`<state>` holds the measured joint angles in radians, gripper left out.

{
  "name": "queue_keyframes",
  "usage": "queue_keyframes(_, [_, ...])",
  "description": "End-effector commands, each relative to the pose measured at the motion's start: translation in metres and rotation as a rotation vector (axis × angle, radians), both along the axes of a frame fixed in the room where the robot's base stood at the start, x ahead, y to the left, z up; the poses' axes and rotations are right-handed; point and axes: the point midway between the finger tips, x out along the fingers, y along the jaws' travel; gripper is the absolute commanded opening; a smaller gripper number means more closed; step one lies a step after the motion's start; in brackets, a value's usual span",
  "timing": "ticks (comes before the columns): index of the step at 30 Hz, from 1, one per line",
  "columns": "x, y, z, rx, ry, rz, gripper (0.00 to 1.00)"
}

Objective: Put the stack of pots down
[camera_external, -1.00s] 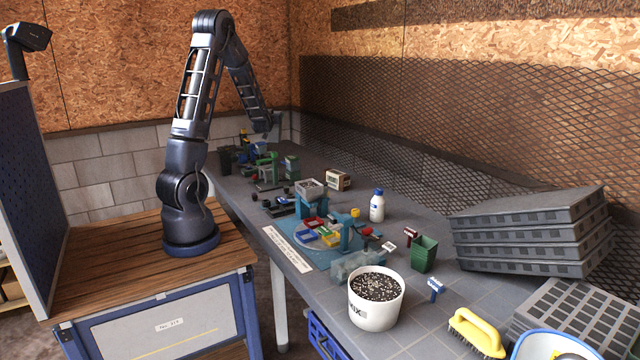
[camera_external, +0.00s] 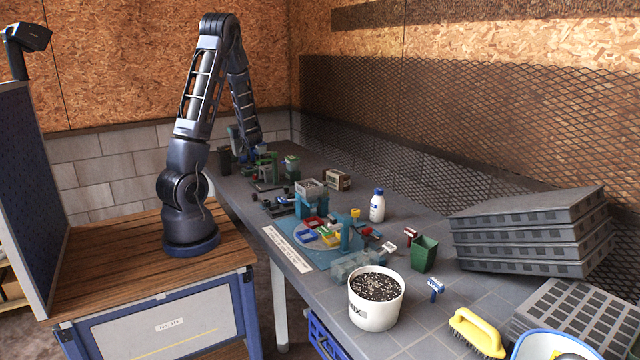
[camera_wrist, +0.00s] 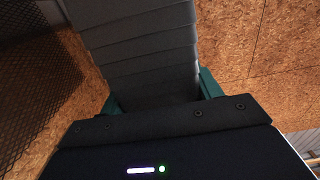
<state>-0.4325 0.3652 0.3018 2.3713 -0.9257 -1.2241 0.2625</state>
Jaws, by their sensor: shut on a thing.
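In the wrist view a stack of dark grey nested pots (camera_wrist: 145,45) fills the space between the two teal fingers of my gripper (camera_wrist: 160,92). The fingers press on both sides of the stack, so the gripper is shut on it. The stack's rims show as ridges, and its far end runs out of the top of the picture. In the external view my gripper (camera_external: 240,146) is low at the far end of the grey bench (camera_external: 460,325), small and partly hidden by my arm. I cannot tell there whether the stack touches the bench.
Green and dark small items (camera_external: 268,172) crowd the bench near my gripper. A blue turntable station (camera_external: 325,257), a white bottle (camera_external: 377,206), a white mix bucket (camera_external: 375,310), a green pot (camera_external: 424,254) and stacked grey trays (camera_external: 530,235) stand nearer. Mesh lines the wall.

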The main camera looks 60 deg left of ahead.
Motion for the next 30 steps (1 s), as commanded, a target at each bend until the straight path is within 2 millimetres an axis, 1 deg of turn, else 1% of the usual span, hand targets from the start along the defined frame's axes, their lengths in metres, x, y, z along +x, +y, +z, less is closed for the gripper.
queue_keyframes(1, [0.000, 0.000, -0.007, -0.001, 0.004, 0.000, 0.22])
queue_keyframes(7, [0.000, 0.000, -0.019, -0.001, 0.002, -0.001, 0.22])
queue_keyframes(11, [0.000, 0.001, -0.035, -0.001, 0.003, 0.001, 0.22])
queue_keyframes(30, [0.000, 0.001, -0.142, -0.002, 0.003, -0.001, 0.22])
